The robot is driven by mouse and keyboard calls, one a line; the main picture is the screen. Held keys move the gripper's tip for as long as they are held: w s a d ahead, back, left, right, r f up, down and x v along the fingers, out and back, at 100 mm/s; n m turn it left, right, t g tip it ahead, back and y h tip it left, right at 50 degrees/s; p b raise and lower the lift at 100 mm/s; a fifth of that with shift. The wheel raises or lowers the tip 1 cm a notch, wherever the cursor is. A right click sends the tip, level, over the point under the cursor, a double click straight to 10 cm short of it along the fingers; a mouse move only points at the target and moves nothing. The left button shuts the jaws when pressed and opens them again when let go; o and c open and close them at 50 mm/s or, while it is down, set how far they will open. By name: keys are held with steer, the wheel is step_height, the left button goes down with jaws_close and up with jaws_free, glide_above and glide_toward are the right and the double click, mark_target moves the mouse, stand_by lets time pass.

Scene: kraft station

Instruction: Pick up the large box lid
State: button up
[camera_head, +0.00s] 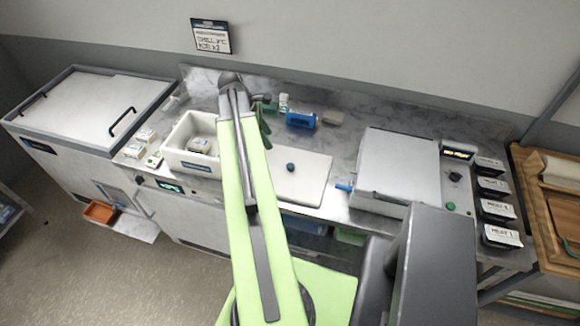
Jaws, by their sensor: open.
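A large grey chest-like box stands at the left in the head view. Its flat, pale lid (88,105) is closed on top and carries two dark bar handles, one at its left edge and one at its right. I take this as the large box lid. My green arm reaches up across the middle of the view. My gripper (264,118) is mostly hidden behind the arm's far end, over the counter; a dark green part shows there. It is open, to the right of the lid and apart from it.
A white bin (172,153) holding a small pack stands on the marble counter between the lid and my arm. A white board (306,180) with a small dark blue object (290,168), a blue container (300,120) and a grey-white machine (398,165) are to the right.

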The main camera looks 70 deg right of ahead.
mark_target(289, 166)
steer(key=b+x, duration=0.5)
steer(key=x, duration=0.1)
steer(key=b+x, duration=0.6)
steer(key=s+b+x, duration=0.1)
steer(key=b+x, duration=0.4)
steer(key=x, duration=0.1)
steer(key=shift+d+r+b, duration=0.1)
steer(key=shift+r+b, duration=0.05)
steer(key=shift+b, duration=0.2)
steer(key=shift+r, duration=0.2)
steer(key=shift+c, duration=0.3)
jaws_close()
